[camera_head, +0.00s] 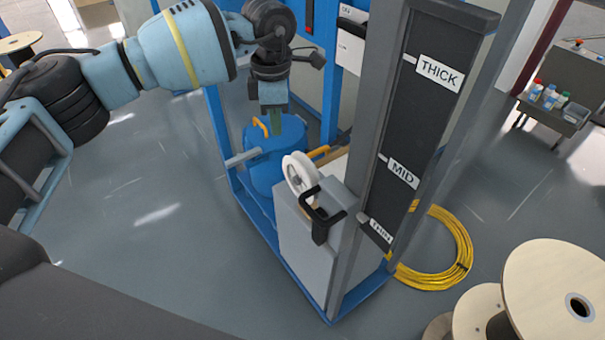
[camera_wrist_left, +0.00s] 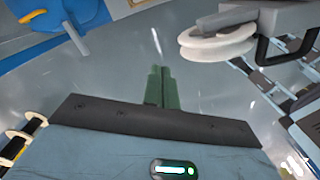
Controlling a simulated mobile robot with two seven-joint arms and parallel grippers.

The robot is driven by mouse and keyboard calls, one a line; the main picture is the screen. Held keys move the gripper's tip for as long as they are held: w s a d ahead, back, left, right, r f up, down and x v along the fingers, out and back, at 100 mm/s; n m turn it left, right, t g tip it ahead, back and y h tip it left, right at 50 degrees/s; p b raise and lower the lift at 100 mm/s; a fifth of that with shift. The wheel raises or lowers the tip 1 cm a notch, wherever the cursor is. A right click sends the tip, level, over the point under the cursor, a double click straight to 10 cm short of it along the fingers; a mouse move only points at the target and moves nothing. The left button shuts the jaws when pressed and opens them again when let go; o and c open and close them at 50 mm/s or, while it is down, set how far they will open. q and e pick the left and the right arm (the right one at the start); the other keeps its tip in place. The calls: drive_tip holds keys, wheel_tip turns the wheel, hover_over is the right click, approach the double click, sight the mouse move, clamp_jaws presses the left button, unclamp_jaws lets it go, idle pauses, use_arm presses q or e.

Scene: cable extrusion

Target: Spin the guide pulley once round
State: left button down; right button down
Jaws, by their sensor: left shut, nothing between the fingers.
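The guide pulley (camera_head: 297,170) is a white grooved wheel on the side of the grey box. It also shows at the upper right of the left wrist view (camera_wrist_left: 217,48), tilted, beside a black handle (camera_wrist_left: 285,45). My left gripper (camera_head: 276,122) points down above the blue drum, behind and to the left of the pulley. Its green fingers (camera_wrist_left: 163,88) are together with nothing between them, and they are apart from the pulley. My right gripper is in neither view.
The black handle (camera_head: 322,215) sticks out below the pulley. A grey post with a THICK, MID and THIN scale (camera_head: 425,110) stands right of it. The blue drum (camera_head: 275,160) with an orange handle is behind. Yellow cable (camera_head: 440,270) lies coiled on the floor, near wooden reels (camera_head: 550,285).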

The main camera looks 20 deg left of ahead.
sight(292, 154)
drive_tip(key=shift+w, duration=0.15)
